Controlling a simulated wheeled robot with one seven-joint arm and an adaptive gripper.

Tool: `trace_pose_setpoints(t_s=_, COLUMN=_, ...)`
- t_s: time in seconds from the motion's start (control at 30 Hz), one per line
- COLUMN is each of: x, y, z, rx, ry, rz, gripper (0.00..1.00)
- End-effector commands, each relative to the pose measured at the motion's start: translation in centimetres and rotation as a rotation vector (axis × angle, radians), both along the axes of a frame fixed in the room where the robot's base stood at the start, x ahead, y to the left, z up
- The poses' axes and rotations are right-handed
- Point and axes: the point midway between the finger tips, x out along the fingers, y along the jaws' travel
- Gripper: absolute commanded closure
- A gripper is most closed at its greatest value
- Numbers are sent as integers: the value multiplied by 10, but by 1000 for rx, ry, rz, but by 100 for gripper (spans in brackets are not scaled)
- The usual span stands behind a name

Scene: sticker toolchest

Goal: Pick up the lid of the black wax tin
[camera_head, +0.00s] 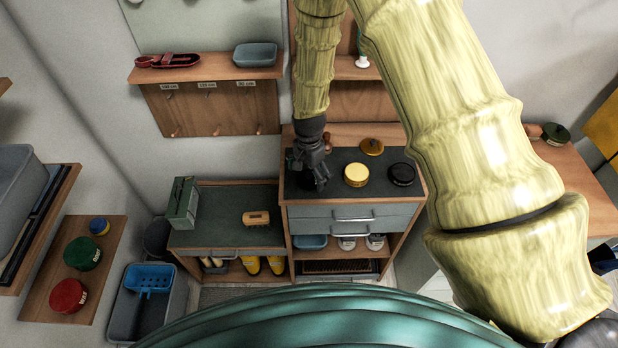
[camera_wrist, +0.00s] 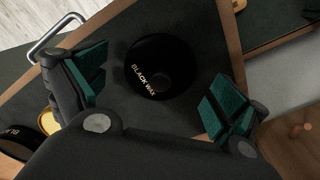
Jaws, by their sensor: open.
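A round black piece (camera_wrist: 158,62) lettered BLACK WAX lies on the dark chest top in the wrist view, between the open fingers of my gripper (camera_wrist: 158,90). The fingers are apart from it on both sides. In the head view my gripper (camera_head: 315,178) points down over the left part of the chest top and mostly hides that piece. A second round black piece (camera_head: 402,174) lies at the right of the chest top. It also shows, partly, at the lower left in the wrist view (camera_wrist: 18,142). I cannot tell if the piece between my fingers is a lid alone.
The chest (camera_head: 340,211) has drawers with handles. A lower cabinet (camera_head: 228,230) with a yellow brush (camera_head: 256,218) stands at the left. A wooden shelf (camera_head: 210,73) hangs behind.

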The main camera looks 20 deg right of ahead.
Motion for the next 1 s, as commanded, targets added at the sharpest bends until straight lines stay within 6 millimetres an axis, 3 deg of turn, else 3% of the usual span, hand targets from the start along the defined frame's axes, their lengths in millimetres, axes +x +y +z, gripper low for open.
trace_pose_setpoints(t_s=0.07, x=0, y=0, z=0, rx=0, ry=0, rz=0, gripper=3)
trace_pose_setpoints(t_s=0.33, x=0, y=0, z=0, rx=0, ry=1, rz=0, gripper=52)
trace_pose_setpoints(t_s=0.5, x=-1, y=0, z=0, rx=0, ry=1, rz=0, gripper=66)
trace_pose_setpoints(t_s=0.7, x=-1, y=0, z=-1, rx=0, ry=2, rz=0, gripper=72)
trace_pose_setpoints(t_s=1.0, x=-2, y=0, z=-2, rx=0, ry=4, rz=1, gripper=74)
